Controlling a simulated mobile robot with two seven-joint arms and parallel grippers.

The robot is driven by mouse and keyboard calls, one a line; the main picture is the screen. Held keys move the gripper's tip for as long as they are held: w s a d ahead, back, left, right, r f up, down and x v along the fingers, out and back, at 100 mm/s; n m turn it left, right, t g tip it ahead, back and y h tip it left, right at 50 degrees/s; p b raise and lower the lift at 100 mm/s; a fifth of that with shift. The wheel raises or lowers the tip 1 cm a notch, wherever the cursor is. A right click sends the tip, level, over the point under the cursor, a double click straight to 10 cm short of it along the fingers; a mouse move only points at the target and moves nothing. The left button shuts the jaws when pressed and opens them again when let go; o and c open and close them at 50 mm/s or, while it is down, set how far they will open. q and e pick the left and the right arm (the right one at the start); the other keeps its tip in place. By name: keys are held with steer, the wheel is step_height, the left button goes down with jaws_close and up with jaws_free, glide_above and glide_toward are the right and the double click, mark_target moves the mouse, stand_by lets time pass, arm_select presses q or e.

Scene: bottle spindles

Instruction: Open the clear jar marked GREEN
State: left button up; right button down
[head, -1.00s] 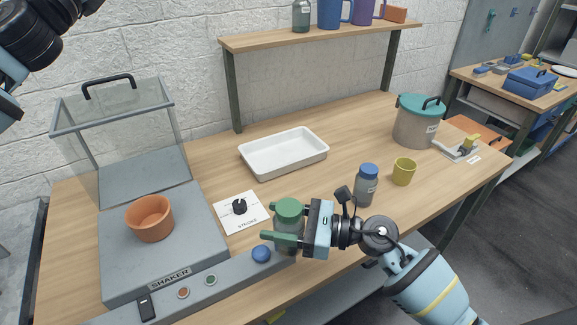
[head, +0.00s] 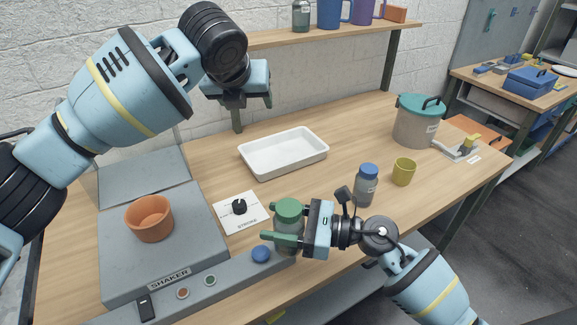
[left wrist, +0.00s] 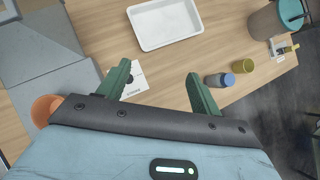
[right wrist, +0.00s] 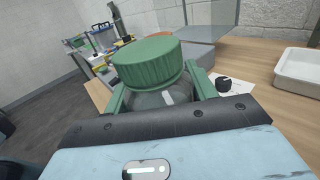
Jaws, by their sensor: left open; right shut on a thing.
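A clear jar with a green ribbed lid (head: 289,208) stands at the front edge of the table, by the shaker's front panel; no marking on it is readable. My right gripper (head: 284,241) is shut on the jar body below the lid. In the right wrist view the green lid (right wrist: 147,62) sits on the clear body (right wrist: 160,98) between the fingers. My left gripper (head: 246,100) is open and empty, high above the back of the table. In the left wrist view its two green fingers (left wrist: 158,88) are spread apart, pointing down over the table.
A shaker with an orange pot (head: 149,218) stands left. A stroke dial (head: 239,207), white tray (head: 283,153), blue-capped bottle (head: 366,185), yellow cup (head: 404,171) and teal-lidded pot (head: 416,122) stand on the table.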

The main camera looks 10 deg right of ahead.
arm_select(q)
steer(key=s+d+f+m+g, duration=0.3)
steer(key=s, duration=0.3)
steer(key=m+g+y, duration=0.2)
steer(key=m+g, duration=0.2)
glide_above(288, 207)
steer(key=w, duration=0.1)
steer(key=shift+f, duration=0.9)
steer(key=shift+s, duration=0.55)
steer(key=shift+f, duration=4.05)
